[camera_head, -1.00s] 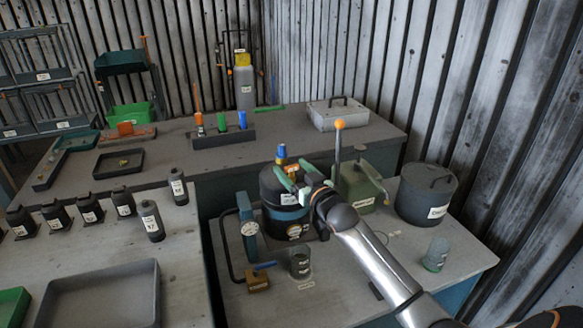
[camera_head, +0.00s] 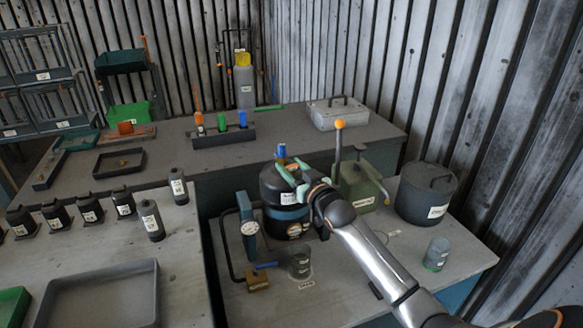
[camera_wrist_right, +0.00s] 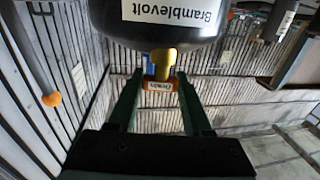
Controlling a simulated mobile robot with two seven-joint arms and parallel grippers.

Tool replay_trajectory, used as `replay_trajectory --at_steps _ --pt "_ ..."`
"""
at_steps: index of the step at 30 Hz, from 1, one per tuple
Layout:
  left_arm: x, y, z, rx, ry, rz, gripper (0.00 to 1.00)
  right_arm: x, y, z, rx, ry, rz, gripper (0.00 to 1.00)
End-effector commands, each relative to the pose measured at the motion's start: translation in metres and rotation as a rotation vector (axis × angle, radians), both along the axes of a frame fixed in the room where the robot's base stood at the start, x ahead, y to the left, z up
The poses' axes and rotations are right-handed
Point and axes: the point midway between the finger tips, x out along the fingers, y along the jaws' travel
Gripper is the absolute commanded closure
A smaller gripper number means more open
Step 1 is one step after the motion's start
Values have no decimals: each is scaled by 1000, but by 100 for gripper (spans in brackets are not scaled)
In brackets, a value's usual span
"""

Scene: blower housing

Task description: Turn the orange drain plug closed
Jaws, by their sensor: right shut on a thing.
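A dark rounded housing (camera_head: 272,184) with white labels stands on the right bench, with a blue part (camera_head: 281,150) at its top. In the right wrist view the dark body (camera_wrist_right: 155,14) reads "Bramblevolt". A brass-yellow stem (camera_wrist_right: 163,62) sticks out of it and ends in the orange drain plug (camera_wrist_right: 158,86), which carries a small label. My right gripper (camera_head: 291,170) is at the housing's upper side, its green fingers shut on the orange plug. The fingers mostly hide the plug in the head view. My left gripper is not in view.
The bench front between can and cup is mostly clear.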

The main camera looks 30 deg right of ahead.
Motion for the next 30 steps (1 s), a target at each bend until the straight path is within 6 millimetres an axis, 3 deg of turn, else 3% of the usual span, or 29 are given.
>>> replay_trajectory --at_steps 5,30 --pt "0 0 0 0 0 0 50 0 0 0 0 0 0 100" --pt "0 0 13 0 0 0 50 0 0 0 0 0 -157 100"
